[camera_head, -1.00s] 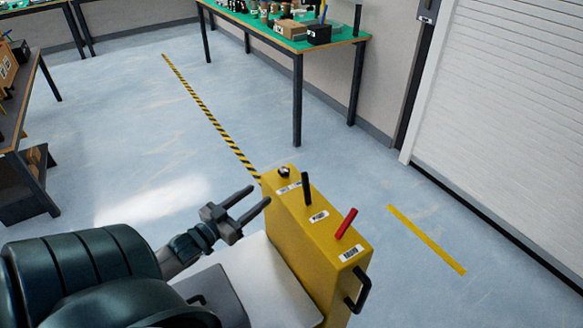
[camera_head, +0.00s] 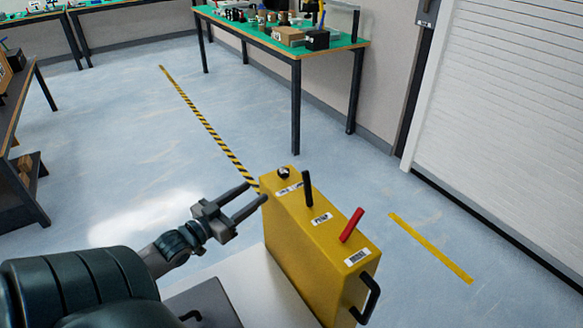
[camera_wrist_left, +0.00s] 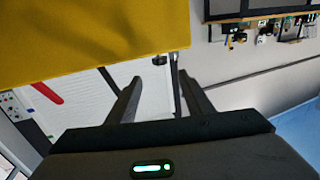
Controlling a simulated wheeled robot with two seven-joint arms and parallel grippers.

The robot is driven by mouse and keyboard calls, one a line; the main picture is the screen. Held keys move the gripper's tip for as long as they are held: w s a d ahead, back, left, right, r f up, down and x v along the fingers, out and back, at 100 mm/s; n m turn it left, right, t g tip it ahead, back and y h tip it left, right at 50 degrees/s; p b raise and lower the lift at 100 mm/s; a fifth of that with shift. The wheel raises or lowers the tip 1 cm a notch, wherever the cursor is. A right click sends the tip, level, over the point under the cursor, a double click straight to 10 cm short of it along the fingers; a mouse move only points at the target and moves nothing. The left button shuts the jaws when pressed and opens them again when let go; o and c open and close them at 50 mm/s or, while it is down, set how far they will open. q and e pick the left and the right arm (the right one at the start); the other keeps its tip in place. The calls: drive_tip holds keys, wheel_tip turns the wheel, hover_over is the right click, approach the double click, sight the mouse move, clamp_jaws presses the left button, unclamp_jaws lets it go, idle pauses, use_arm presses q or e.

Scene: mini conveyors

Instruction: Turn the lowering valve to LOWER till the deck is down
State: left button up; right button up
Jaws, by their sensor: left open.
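A yellow control box (camera_head: 300,240) stands at lower centre, with labels on its top. At its far end is a small round black-and-silver knob (camera_head: 283,173). A black lever (camera_head: 307,188) stands upright behind a label reading PUMP. A red lever (camera_head: 352,225) leans at the near end. The other label texts are too small to read surely. My left gripper (camera_head: 257,192) is open and empty, its fingertips beside the box's upper far left corner, below the knob. In the left wrist view the box (camera_wrist_left: 90,35) fills the upper left, beyond the fingers (camera_wrist_left: 160,83). My right gripper is out of view.
A black handle (camera_head: 369,298) sticks out from the box's near end. A green-topped bench (camera_head: 270,34) with goods stands at the back. Yellow-black tape (camera_head: 210,128) and a yellow stripe (camera_head: 430,247) mark the floor. A white shutter (camera_head: 510,100) is at right. The floor between is clear.

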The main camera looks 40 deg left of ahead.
sight(288, 169)
use_arm(q)
drive_tip(key=shift+w, duration=0.15)
drive_tip(key=w+p, duration=0.1)
drive_tip(key=w, duration=1.5)
drive_tip(key=shift+w, duration=0.5)
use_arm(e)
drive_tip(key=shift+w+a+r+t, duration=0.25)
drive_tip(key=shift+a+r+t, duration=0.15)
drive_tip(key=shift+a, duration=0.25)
